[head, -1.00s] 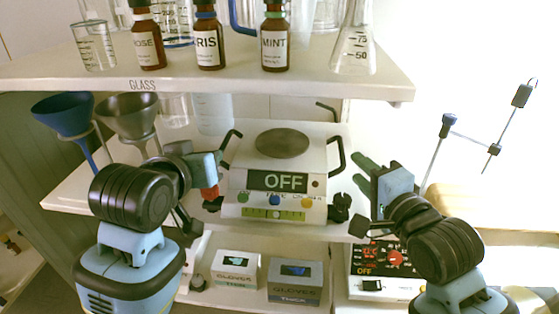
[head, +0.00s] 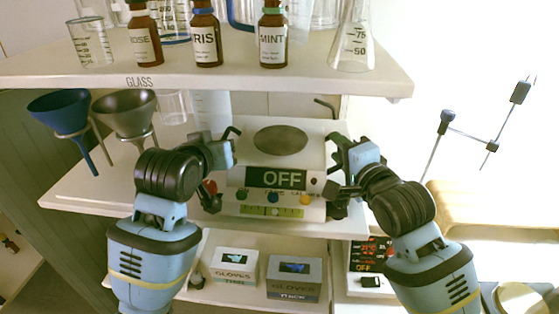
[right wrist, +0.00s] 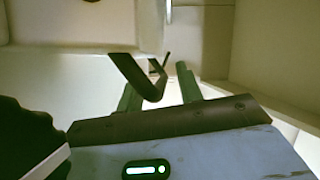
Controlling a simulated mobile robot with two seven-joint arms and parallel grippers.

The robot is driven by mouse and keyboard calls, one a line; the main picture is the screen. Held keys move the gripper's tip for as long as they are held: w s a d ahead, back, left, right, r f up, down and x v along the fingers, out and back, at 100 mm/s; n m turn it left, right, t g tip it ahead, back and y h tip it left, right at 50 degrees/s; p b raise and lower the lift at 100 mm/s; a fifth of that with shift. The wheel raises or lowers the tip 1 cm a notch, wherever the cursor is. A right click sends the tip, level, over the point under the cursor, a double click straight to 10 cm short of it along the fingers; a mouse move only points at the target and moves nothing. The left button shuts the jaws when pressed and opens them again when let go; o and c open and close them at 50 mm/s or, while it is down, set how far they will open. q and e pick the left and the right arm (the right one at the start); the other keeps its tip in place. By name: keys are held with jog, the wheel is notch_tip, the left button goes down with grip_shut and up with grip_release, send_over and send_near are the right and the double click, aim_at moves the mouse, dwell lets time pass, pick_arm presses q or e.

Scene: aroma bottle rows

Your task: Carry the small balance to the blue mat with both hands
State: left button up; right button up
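The small balance (head: 315,155) is a white box with a round grey pan, an OFF display and a dark carrying handle on each side. It stands on the middle shelf. My right gripper (head: 340,150) is at its right side. In the right wrist view its green fingers (right wrist: 158,92) are apart, with the dark handle (right wrist: 134,75) reaching between them. My left gripper (head: 224,150) is close to the left handle (head: 233,132); its fingers are too obscured to judge contact or opening. I see no blue mat in either view.
The upper shelf (head: 300,80) overhangs the balance and bears bottles and glassware. Blue (head: 70,112) and grey (head: 125,113) funnels stand left of my left gripper. Glove boxes (head: 294,278) sit below. A wooden surface (head: 490,208) and a rod stand (head: 438,145) are at right.

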pick_arm(q)
jog(key=c, duration=0.3)
pick_arm(e)
jog(key=c, duration=0.4)
pick_arm(q)
grip_shut()
pick_arm(e)
grip_shut()
dwell(0.4)
